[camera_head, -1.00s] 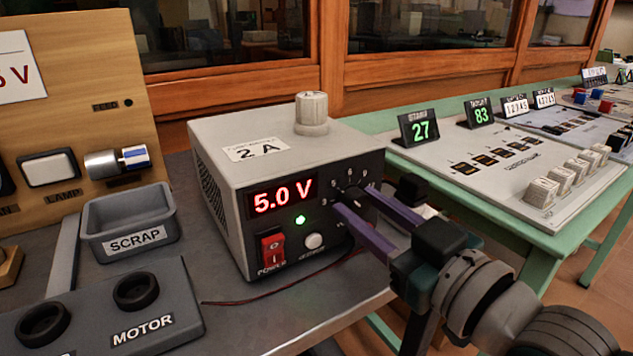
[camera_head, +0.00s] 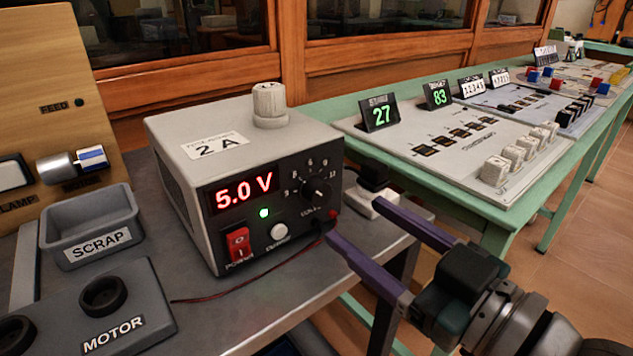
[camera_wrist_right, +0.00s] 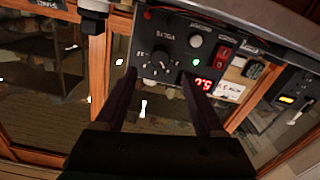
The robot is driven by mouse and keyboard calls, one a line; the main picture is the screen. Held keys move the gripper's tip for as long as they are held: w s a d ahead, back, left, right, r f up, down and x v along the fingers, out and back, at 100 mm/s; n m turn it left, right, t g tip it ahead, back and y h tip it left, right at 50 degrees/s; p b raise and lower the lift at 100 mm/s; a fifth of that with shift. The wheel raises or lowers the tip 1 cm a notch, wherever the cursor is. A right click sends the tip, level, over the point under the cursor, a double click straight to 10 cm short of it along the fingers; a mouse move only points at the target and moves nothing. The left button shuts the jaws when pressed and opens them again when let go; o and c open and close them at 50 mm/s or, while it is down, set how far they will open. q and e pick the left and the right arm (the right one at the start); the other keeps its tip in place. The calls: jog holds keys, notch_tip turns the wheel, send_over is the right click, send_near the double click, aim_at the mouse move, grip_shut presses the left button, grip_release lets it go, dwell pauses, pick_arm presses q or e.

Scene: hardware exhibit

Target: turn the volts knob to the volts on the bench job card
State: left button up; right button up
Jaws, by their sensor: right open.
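The power supply (camera_head: 190,172) is a grey box on the bench with a lit red display (camera_head: 240,192) reading 5.0 V. Its volts knob (camera_head: 318,192), small, round and black with a printed scale, is on the front panel's right side. The knob also shows in the wrist view (camera_wrist_right: 158,63); I cannot read its exact pointer angle. My right gripper (camera_head: 357,222) is open and empty, its purple fingers apart, in front of and clear of the knob. In the wrist view the fingertips (camera_wrist_right: 159,76) lie either side below the knob. The job card is not in view. My left gripper is not in view.
The supply has a red power switch (camera_head: 239,243), a white button (camera_head: 279,231) and a pale cylinder (camera_head: 269,103) on top. A scrap tray (camera_head: 92,222) and motor box (camera_head: 100,315) stand left. A green table (camera_head: 500,215) with panels stands right.

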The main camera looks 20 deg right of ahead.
jog(key=shift+v, duration=1.5)
